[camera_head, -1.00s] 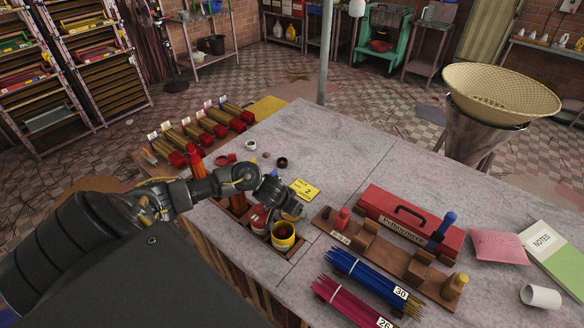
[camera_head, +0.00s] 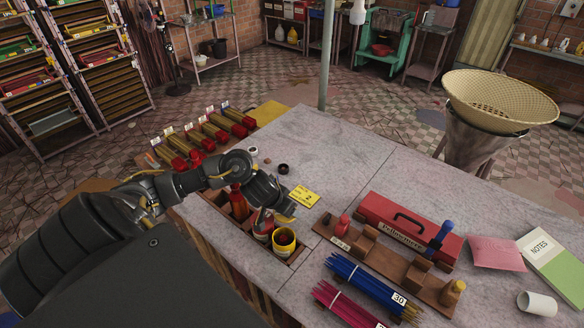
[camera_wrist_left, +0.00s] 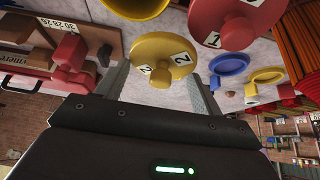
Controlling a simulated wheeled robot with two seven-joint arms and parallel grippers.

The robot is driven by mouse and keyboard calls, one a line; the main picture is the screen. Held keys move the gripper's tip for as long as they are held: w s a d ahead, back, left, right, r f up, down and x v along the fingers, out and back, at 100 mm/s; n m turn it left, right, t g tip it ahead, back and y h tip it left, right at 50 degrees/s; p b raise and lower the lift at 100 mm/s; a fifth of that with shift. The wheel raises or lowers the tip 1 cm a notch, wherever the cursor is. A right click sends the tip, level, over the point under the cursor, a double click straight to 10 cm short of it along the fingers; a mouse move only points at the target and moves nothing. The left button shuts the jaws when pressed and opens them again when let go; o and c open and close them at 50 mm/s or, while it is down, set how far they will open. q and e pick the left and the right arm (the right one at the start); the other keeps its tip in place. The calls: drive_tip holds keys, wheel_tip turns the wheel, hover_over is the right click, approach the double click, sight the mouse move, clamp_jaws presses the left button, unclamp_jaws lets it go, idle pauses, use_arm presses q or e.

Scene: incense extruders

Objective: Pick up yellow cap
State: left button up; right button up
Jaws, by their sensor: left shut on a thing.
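The yellow cap (camera_wrist_left: 158,52) is a round disc with a knob and labels reading 2, seen in the left wrist view between my left gripper's fingers. My left gripper (camera_wrist_left: 160,78) is shut on it. In the head view the left gripper (camera_head: 284,212) is above the table, beside the open yellow cup (camera_head: 284,238); only a small yellow edge shows at its fingers, so the cap is mostly hidden there. My right gripper is in neither view.
A red cap marked 1 (camera_wrist_left: 232,24) is close by in the wrist view. A red toolbox (camera_head: 385,213), a wooden stand and blue stick bundles (camera_head: 370,283) occupy the right. The far table middle is clear.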

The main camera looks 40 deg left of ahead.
use_arm(q)
drive_tip(key=s+d+r+p, duration=0.1)
drive_tip(key=s+r, duration=0.4)
drive_tip(key=s, duration=0.5)
drive_tip(key=shift+p, duration=0.35)
